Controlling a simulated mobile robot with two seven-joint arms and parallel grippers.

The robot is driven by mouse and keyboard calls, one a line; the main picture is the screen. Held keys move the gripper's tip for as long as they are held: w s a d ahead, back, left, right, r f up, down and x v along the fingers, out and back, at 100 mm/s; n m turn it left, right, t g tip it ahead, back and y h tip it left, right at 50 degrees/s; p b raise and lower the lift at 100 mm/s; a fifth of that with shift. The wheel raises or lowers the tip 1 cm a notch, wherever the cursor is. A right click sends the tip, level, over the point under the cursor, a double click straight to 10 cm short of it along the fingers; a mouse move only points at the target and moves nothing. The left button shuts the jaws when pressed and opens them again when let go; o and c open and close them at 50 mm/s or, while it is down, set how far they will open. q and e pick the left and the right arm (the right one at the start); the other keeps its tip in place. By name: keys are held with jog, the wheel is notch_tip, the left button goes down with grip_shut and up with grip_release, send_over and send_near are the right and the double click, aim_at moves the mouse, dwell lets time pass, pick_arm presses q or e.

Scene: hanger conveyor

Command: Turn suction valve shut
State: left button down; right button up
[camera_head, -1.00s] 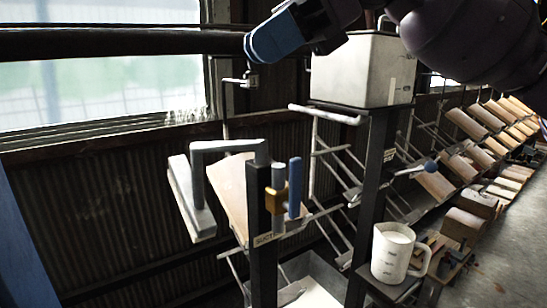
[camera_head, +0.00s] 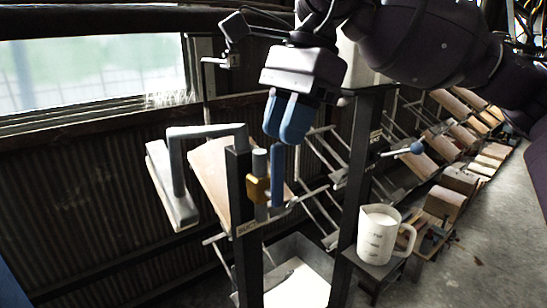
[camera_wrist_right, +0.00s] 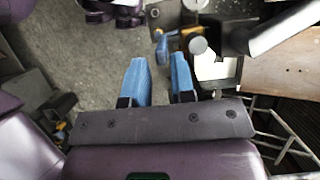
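The suction valve has a brass body (camera_head: 258,189) on a grey pipe beside a dark post with a partly readable label. Its blue lever (camera_head: 277,175) stands upright, right of the body. My right gripper (camera_head: 284,138) points down with its blue fingers just above the lever's top, overlapping it slightly in the head view. In the right wrist view the right gripper (camera_wrist_right: 160,60) is open, with a clear gap between its fingers. The lever (camera_wrist_right: 161,43) and brass body (camera_wrist_right: 186,36) show beyond the fingertips. Contact cannot be told.
A grey pipe arm (camera_head: 205,131) with a flat pad (camera_head: 172,186) hangs left of the post. A white measuring jug (camera_head: 380,236) stands on a small shelf at right. A blue-knobbed lever (camera_head: 415,148) sticks out behind it. A pale bin (camera_head: 300,285) is below.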

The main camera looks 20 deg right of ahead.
aim_at(273, 161)
jog(key=shift+x, duration=2.6)
grip_shut()
